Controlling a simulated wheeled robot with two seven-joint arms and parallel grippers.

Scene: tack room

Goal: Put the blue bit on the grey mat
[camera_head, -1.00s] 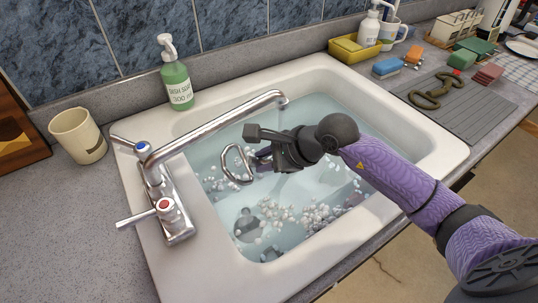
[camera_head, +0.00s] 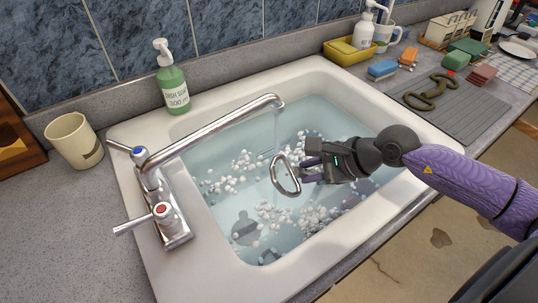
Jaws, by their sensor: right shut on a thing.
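My right gripper (camera_head: 309,162) is shut on a bit and holds it above the water in the sink. The bit's metal ring (camera_head: 276,180) sticks out to the left of the fingers. A little blue-purple shows by the fingertips; the rest of the bit is hidden by the gripper. The grey ribbed mat (camera_head: 470,118) lies on the counter to the right of the sink. An olive-brown bit (camera_head: 440,87) lies on the mat's far left part. My left gripper is not in view.
The white sink (camera_head: 225,265) holds water with white foam and dark shapes beneath. The faucet (camera_head: 225,118) reaches over it. Sponges (camera_head: 383,69), a yellow caddy (camera_head: 345,55) and a green box (camera_head: 470,52) stand near the mat. The mat's near part is bare.

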